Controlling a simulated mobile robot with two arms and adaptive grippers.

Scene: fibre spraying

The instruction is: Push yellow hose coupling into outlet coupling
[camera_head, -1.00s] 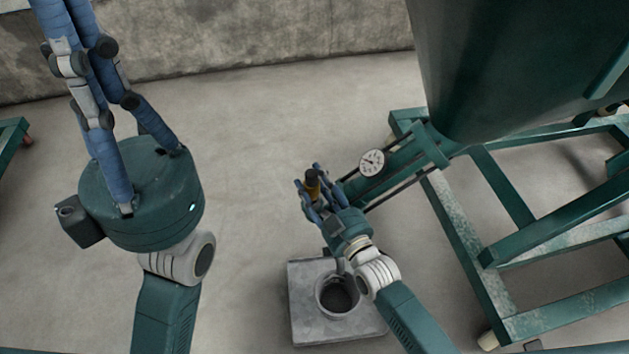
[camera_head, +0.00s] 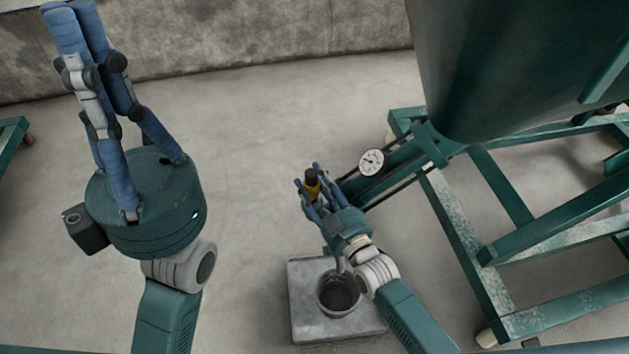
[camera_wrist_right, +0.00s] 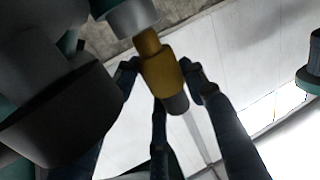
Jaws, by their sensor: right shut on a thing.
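The yellow hose coupling (camera_head: 312,190) is between the blue fingers of my right gripper (camera_head: 313,187), which is shut on it. In the right wrist view, the yellow coupling (camera_wrist_right: 158,65) is tilted, with a dark grey end toward the lower right. Its narrow upper end meets or nearly meets a pale grey metal cylinder, which looks like the outlet coupling (camera_wrist_right: 133,20). I cannot tell whether they touch. In the head view, the outlet coupling is not clearly visible. My left gripper (camera_head: 68,22) is raised at the left, far from the coupling. Its fingers overlap in this view.
A green pipe with a round gauge (camera_head: 371,162) runs beside my right gripper to a large green tank (camera_head: 510,70) on a green frame (camera_head: 465,245). A grey block (camera_head: 305,318) with a round opening lies below my right wrist. The floor between my arms is clear.

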